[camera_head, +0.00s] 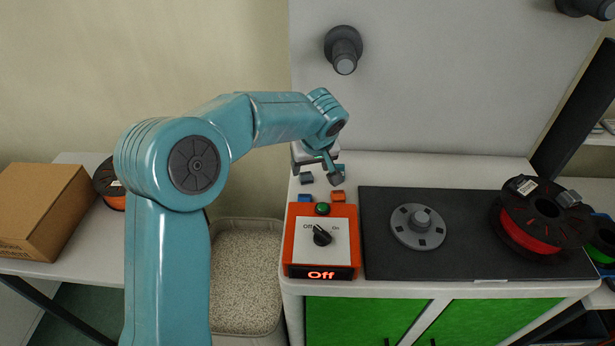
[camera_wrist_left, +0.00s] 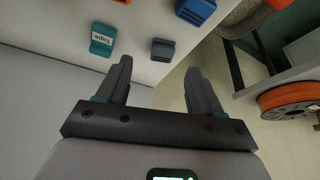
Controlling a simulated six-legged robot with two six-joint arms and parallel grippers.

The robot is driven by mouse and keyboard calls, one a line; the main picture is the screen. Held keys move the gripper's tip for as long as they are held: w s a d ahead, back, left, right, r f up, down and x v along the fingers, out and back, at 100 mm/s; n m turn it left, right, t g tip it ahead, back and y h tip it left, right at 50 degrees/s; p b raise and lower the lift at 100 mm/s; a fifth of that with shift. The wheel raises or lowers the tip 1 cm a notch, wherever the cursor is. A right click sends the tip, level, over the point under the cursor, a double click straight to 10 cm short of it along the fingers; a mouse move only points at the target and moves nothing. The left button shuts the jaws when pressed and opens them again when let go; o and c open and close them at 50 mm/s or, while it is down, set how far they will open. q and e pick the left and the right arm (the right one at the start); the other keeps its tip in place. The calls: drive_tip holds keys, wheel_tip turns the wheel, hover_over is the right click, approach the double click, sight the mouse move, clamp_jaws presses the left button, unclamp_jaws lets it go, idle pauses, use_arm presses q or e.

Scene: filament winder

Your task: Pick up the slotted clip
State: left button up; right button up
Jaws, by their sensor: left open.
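Several small clips lie on the white bench top. A blue clip with dark slot-like lines (camera_wrist_left: 195,11) shows at the top of the left wrist view, and in the head view (camera_head: 305,198) behind the switch box. A dark grey clip (camera_wrist_left: 163,49) lies behind it, also in the head view (camera_head: 306,179); I cannot tell whether it has slots. A teal clip labelled "Tape" (camera_wrist_left: 102,41) lies beside the grey one. My left gripper (camera_wrist_left: 159,68) is open and empty, above the back of the bench; the grey clip shows beyond its fingertips. My right gripper is not in view.
An orange switch box (camera_head: 323,240) reads "Off". A black mat (camera_head: 380,260) carries a grey hub (camera_head: 418,227) and a red filament spool (camera_head: 530,235). A cardboard box (camera_head: 40,210) stands on the left table. A speckled bin (camera_head: 245,280) fills the gap. The back panel (camera_head: 440,90) rises behind.

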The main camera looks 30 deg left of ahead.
sight(306, 175)
use_arm(q)
drive_tip(key=shift+w+a+f, duration=0.1)
drive_tip(key=shift+a+f, duration=0.3)
drive_tip(key=shift+f, duration=0.2)
drive_tip(key=x, duration=0.4)
drive_tip(key=shift+w+a+f, duration=0.1)
drive_tip(key=shift+w+f, duration=0.05)
drive_tip(key=shift+w, duration=0.05)
drive_tip(key=shift+s, duration=0.2)
drive_tip(key=shift+w, duration=0.1)
drive_tip(key=c, duration=1.1)
